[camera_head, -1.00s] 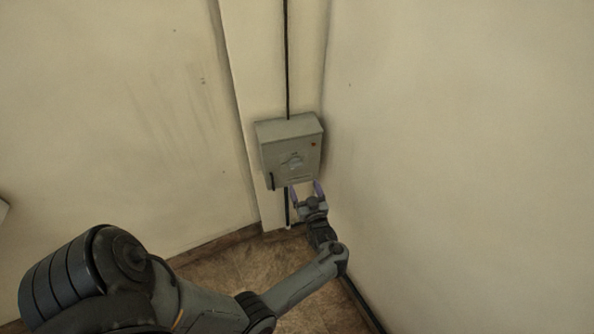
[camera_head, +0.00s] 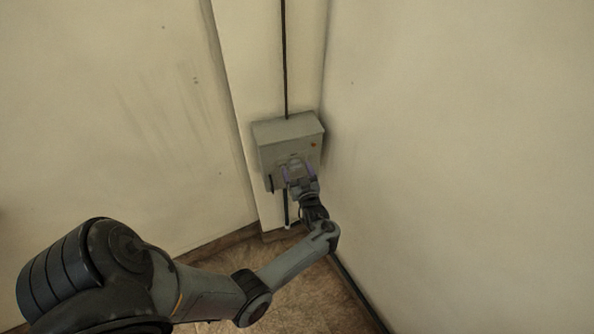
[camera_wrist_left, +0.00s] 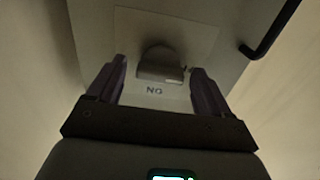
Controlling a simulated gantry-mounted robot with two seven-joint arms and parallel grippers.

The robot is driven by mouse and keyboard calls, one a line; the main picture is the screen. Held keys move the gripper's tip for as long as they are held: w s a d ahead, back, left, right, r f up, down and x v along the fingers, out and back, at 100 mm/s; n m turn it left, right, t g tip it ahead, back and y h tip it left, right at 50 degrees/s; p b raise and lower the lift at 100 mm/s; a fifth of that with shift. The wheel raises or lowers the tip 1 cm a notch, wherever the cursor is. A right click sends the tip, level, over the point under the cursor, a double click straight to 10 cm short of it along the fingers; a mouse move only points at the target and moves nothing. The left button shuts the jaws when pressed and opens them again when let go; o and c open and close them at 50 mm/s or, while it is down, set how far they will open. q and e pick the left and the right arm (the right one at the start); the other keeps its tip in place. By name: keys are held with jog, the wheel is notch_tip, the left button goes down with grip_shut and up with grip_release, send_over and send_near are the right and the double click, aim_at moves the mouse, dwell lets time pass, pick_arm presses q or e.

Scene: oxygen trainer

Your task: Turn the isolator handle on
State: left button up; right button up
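The grey isolator box (camera_head: 288,135) is mounted on the wall column near the corner. Its handle, a grey rounded knob (camera_wrist_left: 160,64) on a pale plate (camera_wrist_left: 195,38), shows in the left wrist view. Lettering that appears upside down or reversed is on the plate just below the knob. My left gripper (camera_head: 299,171) is in front of the box's face; in the left wrist view its two purple fingers (camera_wrist_left: 158,85) are apart, one on each side of the knob, with gaps visible. In the head view the gripper largely hides the knob. My right gripper is not in view.
A small red-orange indicator (camera_head: 313,145) is on the box's upper right. A black bent lever (camera_wrist_left: 268,35) sticks out at the box's side. A dark conduit (camera_head: 285,60) runs up the column. The right wall (camera_head: 450,150) stands close beside the box.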

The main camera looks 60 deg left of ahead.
pick_arm(q)
jog(key=c, duration=0.9)
jog(key=shift+c, duration=0.2)
jog(key=shift+m, duration=0.3)
jog(key=m+p, duration=0.1)
jog(key=m, duration=0.2)
jog(key=shift+r+p, duration=0.1)
jog(key=shift+p, duration=0.25)
jog(key=m+p, duration=0.1)
jog(key=m, duration=0.3)
jog(key=shift+m, duration=0.4)
jog(key=m+p, duration=0.2)
jog(key=m, duration=0.7)
jog(key=shift+p, duration=0.3)
jog(key=shift+m, duration=0.3)
